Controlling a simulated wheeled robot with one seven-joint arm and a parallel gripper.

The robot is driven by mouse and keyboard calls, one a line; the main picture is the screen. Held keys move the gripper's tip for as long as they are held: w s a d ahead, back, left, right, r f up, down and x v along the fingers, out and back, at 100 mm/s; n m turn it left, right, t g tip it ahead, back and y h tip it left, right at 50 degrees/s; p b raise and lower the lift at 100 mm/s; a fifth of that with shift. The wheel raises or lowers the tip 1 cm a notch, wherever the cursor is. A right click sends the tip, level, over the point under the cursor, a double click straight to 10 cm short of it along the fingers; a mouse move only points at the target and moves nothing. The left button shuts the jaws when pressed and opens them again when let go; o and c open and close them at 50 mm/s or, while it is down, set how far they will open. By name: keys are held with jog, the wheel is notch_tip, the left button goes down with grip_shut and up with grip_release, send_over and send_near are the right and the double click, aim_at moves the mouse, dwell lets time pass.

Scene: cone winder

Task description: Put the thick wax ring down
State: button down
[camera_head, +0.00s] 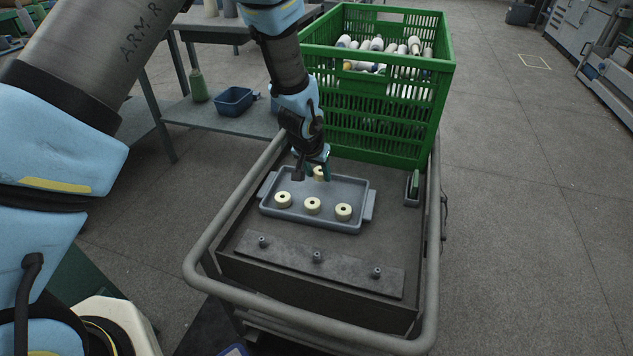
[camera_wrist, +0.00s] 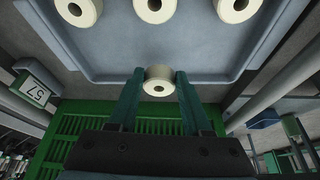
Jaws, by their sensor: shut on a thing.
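My gripper (camera_head: 317,169) is over the far side of the grey-blue tray (camera_head: 352,187), on the cart top. It is shut on a cream wax ring (camera_head: 319,174), which also shows between the two green fingers in the wrist view (camera_wrist: 158,80). I cannot tell whether this ring touches the tray floor. Three other cream rings stand in a row along the tray's near side: a left ring (camera_head: 283,199), a middle ring (camera_head: 312,206) and a right ring (camera_head: 343,212). They are apart from the held one and look alike in thickness from here.
A green crate (camera_head: 375,140) of yarn cones stands close behind the tray. A small dark box (camera_head: 412,196) is at the right, and a cart rail (camera_head: 300,318) runs around. The tray floor between held ring and row is clear.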

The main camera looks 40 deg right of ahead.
aim_at(320, 189)
jog(key=shift+f, duration=1.65)
jog(key=shift+f, duration=0.2)
jog(key=shift+c, duration=1.7)
grip_release()
jog(key=shift+r, duration=0.1)
jog(key=shift+r, duration=0.25)
jog(key=v, duration=1.1)
jog(key=shift+s+a+r, duration=0.15)
jog(key=shift+a+r, duration=0.05)
jog(key=shift+r, duration=0.1)
